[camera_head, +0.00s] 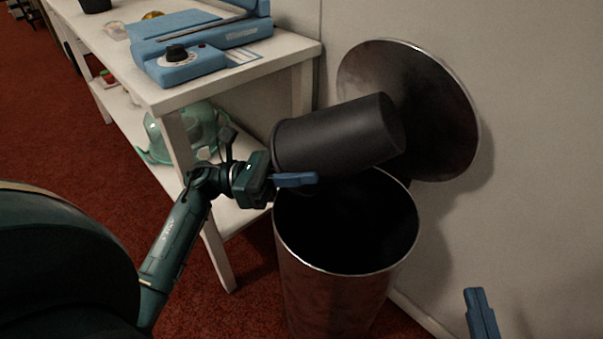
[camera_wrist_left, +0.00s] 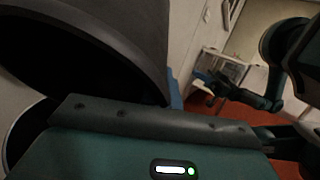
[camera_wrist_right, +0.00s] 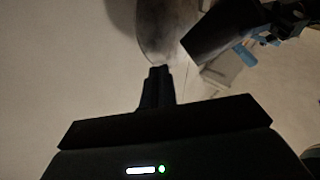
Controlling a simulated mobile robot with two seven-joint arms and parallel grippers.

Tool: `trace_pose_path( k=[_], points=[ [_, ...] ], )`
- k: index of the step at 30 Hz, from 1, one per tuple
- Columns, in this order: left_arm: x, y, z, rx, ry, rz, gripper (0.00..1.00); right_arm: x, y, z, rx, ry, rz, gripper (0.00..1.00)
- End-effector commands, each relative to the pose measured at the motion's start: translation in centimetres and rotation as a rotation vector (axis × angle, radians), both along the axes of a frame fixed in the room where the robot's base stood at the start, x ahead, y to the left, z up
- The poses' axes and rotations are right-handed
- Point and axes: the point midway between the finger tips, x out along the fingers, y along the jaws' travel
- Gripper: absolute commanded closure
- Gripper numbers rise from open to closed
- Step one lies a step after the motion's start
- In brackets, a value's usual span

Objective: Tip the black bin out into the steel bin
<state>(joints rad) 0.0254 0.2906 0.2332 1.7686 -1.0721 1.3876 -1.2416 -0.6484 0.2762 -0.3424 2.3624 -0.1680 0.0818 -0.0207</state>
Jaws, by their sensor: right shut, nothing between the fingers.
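The black bin (camera_head: 335,135) is tilted nearly onto its side above the steel bin (camera_head: 340,290). Its lipped end is at the left by my left gripper (camera_head: 295,180), and its other end is raised toward the right. My left gripper is shut on the black bin near that lip. The left wrist view shows the dark bin (camera_wrist_left: 150,35) close up. The steel bin is upright with its mouth open; its inside is dark and I cannot see any contents. My right gripper (camera_head: 482,312) is shut and empty at the lower right, apart from both bins.
A round steel lid (camera_head: 425,115) stands raised behind the steel bin, against the wall. A white shelf table (camera_head: 255,75) with a blue device (camera_head: 185,65) on top is at the left. A greenish clear dome (camera_head: 195,125) sits on its lower shelf.

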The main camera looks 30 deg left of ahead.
Motion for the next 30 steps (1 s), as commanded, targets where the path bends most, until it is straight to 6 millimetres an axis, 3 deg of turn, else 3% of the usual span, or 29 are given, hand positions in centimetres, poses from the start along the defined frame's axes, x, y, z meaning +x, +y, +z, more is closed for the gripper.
trace_pose_path(
  k=[5, 13, 21, 30],
  points=[
    [0.0, 0.0, 0.5, 0.000, -0.002, 0.001, 1.00, 0.0, 0.1, 0.0, -0.001, 0.009, 0.002, 1.00],
    [0.0, 0.0, 3.1, 0.001, -0.002, 0.000, 1.00, 0.2, 0.1, 0.4, -0.015, 0.030, 0.002, 1.00],
    [0.0, 0.0, 5.8, 0.000, -0.003, 0.000, 1.00, -0.5, 0.2, 2.9, -0.004, 0.023, 0.011, 1.00],
    [0.0, 0.0, 6.1, -0.002, -0.002, -0.001, 1.00, -0.5, 0.2, 2.7, -0.007, 0.028, 0.010, 1.00]
  ],
)
